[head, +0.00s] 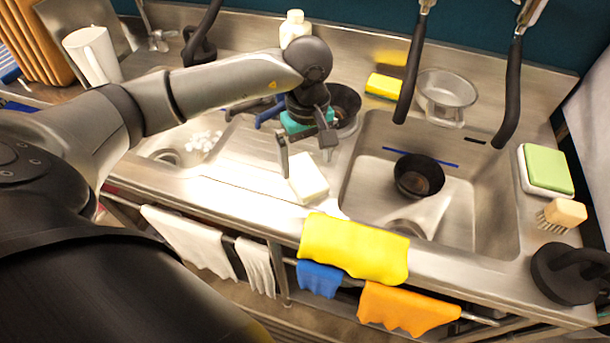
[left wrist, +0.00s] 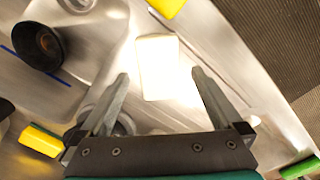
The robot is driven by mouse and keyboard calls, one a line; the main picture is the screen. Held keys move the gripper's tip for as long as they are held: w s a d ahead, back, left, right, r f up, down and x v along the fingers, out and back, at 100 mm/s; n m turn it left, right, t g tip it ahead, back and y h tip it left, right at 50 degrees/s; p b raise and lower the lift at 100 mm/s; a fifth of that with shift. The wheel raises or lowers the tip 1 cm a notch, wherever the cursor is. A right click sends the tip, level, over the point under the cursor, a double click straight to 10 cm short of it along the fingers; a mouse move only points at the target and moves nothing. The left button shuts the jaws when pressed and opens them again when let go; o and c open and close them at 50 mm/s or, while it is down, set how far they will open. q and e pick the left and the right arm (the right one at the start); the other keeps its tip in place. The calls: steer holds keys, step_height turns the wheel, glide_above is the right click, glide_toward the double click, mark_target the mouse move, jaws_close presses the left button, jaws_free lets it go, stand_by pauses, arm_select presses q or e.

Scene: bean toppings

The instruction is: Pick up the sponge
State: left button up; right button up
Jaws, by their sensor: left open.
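A white rectangular block (head: 309,177), which looks like a sponge, lies on the steel strip left of the right-hand basin. In the left wrist view the white block (left wrist: 157,68) lies ahead of the fingertips, between their lines. My left gripper (head: 305,161) is open and empty, pointing down just above and behind the block. Its two fingers (left wrist: 160,76) stand apart in the wrist view. A yellow sponge (head: 384,86) lies on the back ledge, and a green-topped white pad (head: 547,169) lies at the right. My right gripper is out of sight.
A black bowl (head: 419,176) sits in the right basin. A glass bowl (head: 446,90) stands behind it, between two hanging black-handled fixtures. A scrub brush (head: 562,214) is at the right. Yellow cloth (head: 354,248) hangs over the front edge. A white bottle (head: 295,27) stands behind my arm.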

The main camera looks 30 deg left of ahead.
mark_target(308, 179)
arm_select(q)
steer(key=f, duration=0.5)
steer(key=shift+d+f, duration=0.2)
steer(key=shift+f, duration=0.1)
steer(key=c, duration=1.3)
step_height(308, 179, up, 20)
steer(key=p, duration=0.1)
steer(key=shift+w, duration=0.1)
